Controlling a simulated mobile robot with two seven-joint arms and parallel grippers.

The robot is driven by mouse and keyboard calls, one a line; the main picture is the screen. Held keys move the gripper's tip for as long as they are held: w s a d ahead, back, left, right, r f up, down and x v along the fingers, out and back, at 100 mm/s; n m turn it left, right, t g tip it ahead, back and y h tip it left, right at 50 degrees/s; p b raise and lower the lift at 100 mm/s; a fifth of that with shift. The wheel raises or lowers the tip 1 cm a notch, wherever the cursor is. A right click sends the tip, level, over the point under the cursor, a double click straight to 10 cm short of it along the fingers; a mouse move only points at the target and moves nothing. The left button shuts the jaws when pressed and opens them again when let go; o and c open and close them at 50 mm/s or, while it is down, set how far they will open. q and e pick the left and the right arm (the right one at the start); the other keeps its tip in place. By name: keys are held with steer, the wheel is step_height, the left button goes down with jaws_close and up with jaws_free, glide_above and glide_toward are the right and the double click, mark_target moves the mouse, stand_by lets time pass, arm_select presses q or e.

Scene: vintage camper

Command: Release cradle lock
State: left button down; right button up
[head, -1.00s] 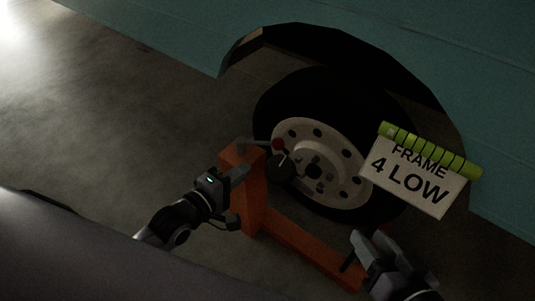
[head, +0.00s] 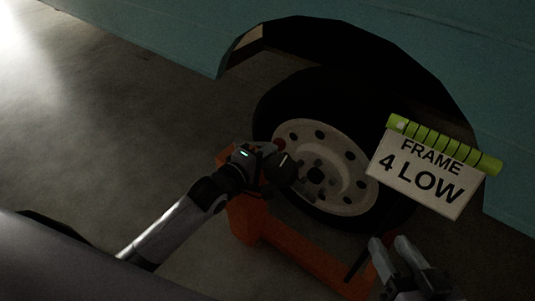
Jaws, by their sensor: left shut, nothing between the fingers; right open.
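An orange wheel cradle (head: 262,226) stands on the floor in front of the camper's wheel (head: 325,160). A small red knob (head: 279,144) and a dark round part (head: 282,170) show at the cradle's upper end, in front of the wheel. My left gripper (head: 268,150) is at the top of the cradle post, close by the red knob; its fingers are shut and empty, and it hides much of the post and lever. I cannot tell whether it touches the knob. My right gripper (head: 390,250) is open and empty at the lower right, beside the cradle's lower bar.
A white sign (head: 420,180) reading "FRAME 4 LOW" hangs under a green ribbed tube (head: 445,145) right of the wheel. The teal camper body (head: 400,50) overhangs the wheel. The concrete floor (head: 110,120) is clear at the left.

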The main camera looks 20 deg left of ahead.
arm_select(q)
steer(key=shift+p+x, duration=1.05)
steer(key=shift+p, duration=0.15)
arm_select(e)
steer(key=shift+w+a+m+g, duration=0.15)
steer(key=shift+a+m+g, duration=0.3)
steer(key=shift+a, duration=0.3)
arm_select(q)
steer(key=shift+a+r, duration=0.2)
steer(key=shift+r, duration=0.05)
arm_select(e)
steer(key=shift+r, duration=0.1)
arm_select(q)
steer(key=p+v, duration=0.3)
steer(key=v, duration=0.4)
arm_select(e)
steer(key=shift+d+r+g, duration=0.15)
steer(key=shift+d+g, duration=0.05)
steer(key=shift+g, duration=0.15)
arm_select(q)
steer(key=shift+w+r, duration=0.1)
